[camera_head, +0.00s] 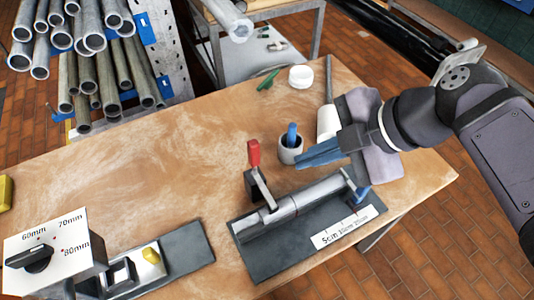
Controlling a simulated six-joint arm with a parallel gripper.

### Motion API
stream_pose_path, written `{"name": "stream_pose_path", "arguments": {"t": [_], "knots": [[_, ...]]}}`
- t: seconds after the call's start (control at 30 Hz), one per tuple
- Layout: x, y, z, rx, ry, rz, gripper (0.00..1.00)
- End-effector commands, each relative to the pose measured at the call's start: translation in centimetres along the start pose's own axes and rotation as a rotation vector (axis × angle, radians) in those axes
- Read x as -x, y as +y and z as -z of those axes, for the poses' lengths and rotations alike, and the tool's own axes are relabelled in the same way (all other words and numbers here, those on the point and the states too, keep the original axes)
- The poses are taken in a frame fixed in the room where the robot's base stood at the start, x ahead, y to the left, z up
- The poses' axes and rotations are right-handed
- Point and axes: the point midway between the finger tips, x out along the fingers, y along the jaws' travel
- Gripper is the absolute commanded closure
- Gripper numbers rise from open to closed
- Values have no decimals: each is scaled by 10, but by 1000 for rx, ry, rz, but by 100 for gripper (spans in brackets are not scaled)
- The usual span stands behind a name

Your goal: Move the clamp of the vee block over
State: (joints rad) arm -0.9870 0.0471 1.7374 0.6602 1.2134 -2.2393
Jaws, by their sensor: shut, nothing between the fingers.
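The vee block's clamp (261,188) stands at the left part of the vee block, its red handle (254,153) pointing up. A grey tube (318,193) lies along the block, on a dark base plate (262,262). A blue part (359,195) stands near the tube's right end. A white scale strip (345,228) marked in centimetres lies at the plate's front right. My gripper (302,159), with blue fingers, is shut and empty.
A grey cup (290,153) with a blue item stands close by my fingertips. Behind are a white pot (300,77), a green object (268,80) and a white tapered tool (327,122). A dial box (55,248) stands front left. The table's (130,170) left middle is clear.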

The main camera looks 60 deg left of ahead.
Motion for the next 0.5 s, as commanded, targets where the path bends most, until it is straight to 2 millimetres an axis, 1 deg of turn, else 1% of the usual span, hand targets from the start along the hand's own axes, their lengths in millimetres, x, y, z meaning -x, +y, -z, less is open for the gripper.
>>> {"name": "stream_pose_path", "arguments": {"t": [0.17,0.27,0.37,0.5], "knots": [[-5,0,0,-2,1,2,100],[-13,0,1,-3,3,3,100],[-25,0,1,-4,2,4,100],[-48,0,2,-5,3,6,100]]}}
